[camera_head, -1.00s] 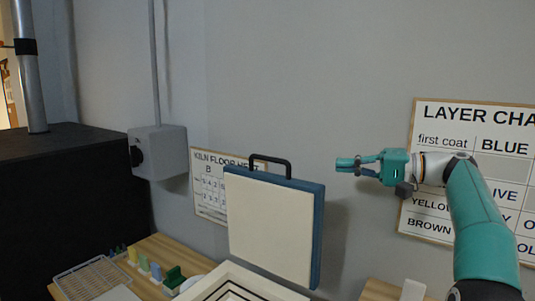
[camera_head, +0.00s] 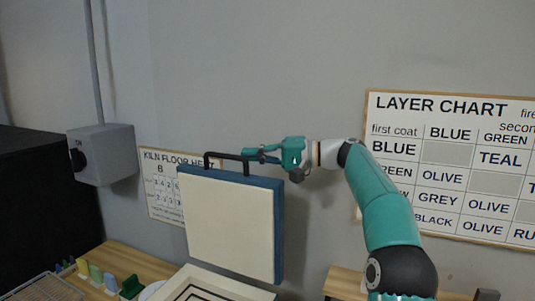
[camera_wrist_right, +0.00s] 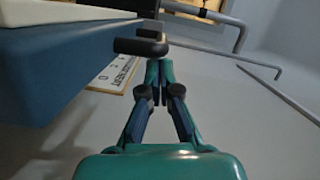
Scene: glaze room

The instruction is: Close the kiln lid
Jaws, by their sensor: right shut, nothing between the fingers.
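The kiln lid (camera_head: 228,222) stands raised and open, its cream inner face towards me and its blue shell (camera_head: 279,232) along the top and right edge. Its black handle (camera_head: 226,156) sticks up from the top edge. My right gripper (camera_head: 250,154) is shut and empty, at the right end of the handle, by the lid's upper right corner. In the right wrist view the handle (camera_wrist_right: 141,47) lies just past my shut fingertips (camera_wrist_right: 159,66), and the blue lid side (camera_wrist_right: 60,75) is to the left. I cannot tell whether they touch. My left gripper is not in view.
The kiln body's rim (camera_head: 205,285) shows below the lid. A wall switch box (camera_head: 103,154) and a dark cabinet (camera_head: 45,195) stand left. Small coloured pieces (camera_head: 96,275) and a wire rack (camera_head: 45,288) sit on the wooden table. A layer chart (camera_head: 455,165) hangs right.

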